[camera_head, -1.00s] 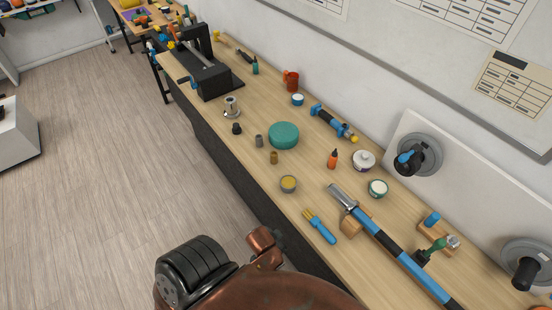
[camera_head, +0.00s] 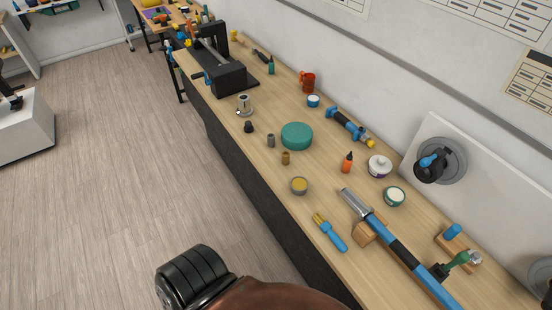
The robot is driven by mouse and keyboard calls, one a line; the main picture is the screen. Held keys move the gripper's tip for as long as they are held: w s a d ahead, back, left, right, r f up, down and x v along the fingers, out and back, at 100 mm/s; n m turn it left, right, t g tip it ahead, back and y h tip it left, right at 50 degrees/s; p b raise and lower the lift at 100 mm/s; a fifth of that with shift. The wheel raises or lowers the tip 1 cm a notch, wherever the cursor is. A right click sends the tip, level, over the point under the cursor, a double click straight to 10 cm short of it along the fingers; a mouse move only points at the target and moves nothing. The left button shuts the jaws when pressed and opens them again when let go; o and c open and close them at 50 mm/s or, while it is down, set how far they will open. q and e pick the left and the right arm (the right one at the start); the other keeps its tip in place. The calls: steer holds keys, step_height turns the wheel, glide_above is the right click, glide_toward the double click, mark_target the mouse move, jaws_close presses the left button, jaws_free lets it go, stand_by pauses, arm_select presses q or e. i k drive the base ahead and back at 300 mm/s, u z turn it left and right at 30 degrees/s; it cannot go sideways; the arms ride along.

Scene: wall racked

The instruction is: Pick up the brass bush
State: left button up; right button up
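The brass bush (camera_head: 286,158) is a small brown-gold cylinder standing upright near the front edge of the wooden bench. A similar grey bush (camera_head: 270,140) stands behind it to the left, and a black one (camera_head: 248,127) is farther left. A round tin with yellow contents (camera_head: 299,186) sits in front of it to the right. Neither gripper shows in the head view. Only a copper-coloured and black part of my own body is at the bottom of the picture, well short of the brass bush.
On the bench (camera_head: 322,206) are a teal round pad (camera_head: 296,136), a blue-handled brush (camera_head: 331,234), a long blue tool (camera_head: 398,248), an orange bottle (camera_head: 347,162) and a black press (camera_head: 218,72). The wall is behind. The floor (camera_head: 110,190) to the left is clear.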

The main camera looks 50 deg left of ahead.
mark_target(285, 155)
steer(key=u, duration=1.55)
